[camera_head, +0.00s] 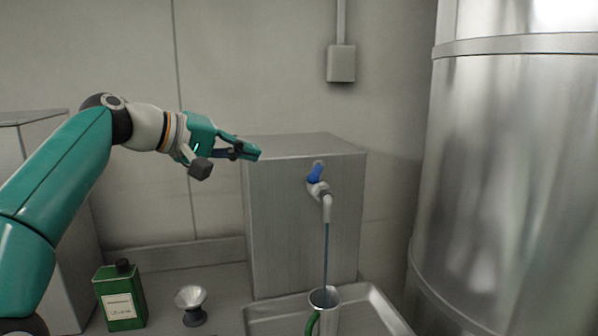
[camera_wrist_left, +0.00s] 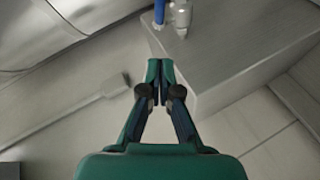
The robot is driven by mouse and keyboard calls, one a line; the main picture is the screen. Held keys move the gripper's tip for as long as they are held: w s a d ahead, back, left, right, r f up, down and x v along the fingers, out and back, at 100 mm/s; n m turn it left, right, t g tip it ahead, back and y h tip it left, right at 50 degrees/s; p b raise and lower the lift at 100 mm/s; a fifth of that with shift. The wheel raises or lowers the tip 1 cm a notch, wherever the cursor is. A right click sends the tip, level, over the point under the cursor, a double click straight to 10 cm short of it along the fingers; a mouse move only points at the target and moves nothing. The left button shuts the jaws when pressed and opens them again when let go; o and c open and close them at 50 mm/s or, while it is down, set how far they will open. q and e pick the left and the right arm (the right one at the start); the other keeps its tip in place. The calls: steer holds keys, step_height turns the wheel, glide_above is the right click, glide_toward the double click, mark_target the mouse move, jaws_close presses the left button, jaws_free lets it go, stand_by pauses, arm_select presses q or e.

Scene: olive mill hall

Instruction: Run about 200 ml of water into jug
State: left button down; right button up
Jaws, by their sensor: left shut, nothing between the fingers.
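A metal tap with a blue lever (camera_head: 315,174) sticks out of the front of a grey steel box (camera_head: 290,215). A thin stream of water (camera_head: 326,255) runs from its spout down into the jug (camera_head: 325,298), a metal vessel with a green handle. The water level inside the jug cannot be made out. My left gripper (camera_head: 250,152) is shut and empty, up and to the left of the tap, apart from the lever. In the left wrist view the shut fingertips (camera_wrist_left: 160,64) show below the blue lever (camera_wrist_left: 159,12). My right gripper is not in view.
The jug stands in a shallow metal tray (camera_head: 262,324). A green labelled bottle (camera_head: 120,298) and a small metal funnel-like cup (camera_head: 191,300) stand to the left. A large steel tank (camera_head: 510,180) fills the right side. A grey wall box (camera_head: 341,64) hangs above.

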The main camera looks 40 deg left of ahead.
mark_target(316, 172)
arm_select(q)
steer(key=w+d+f, duration=0.4)
steer(key=w+d, duration=0.1)
steer(key=w, duration=0.3)
steer(key=shift+d+f, duration=0.2)
steer(key=shift+f, duration=0.1)
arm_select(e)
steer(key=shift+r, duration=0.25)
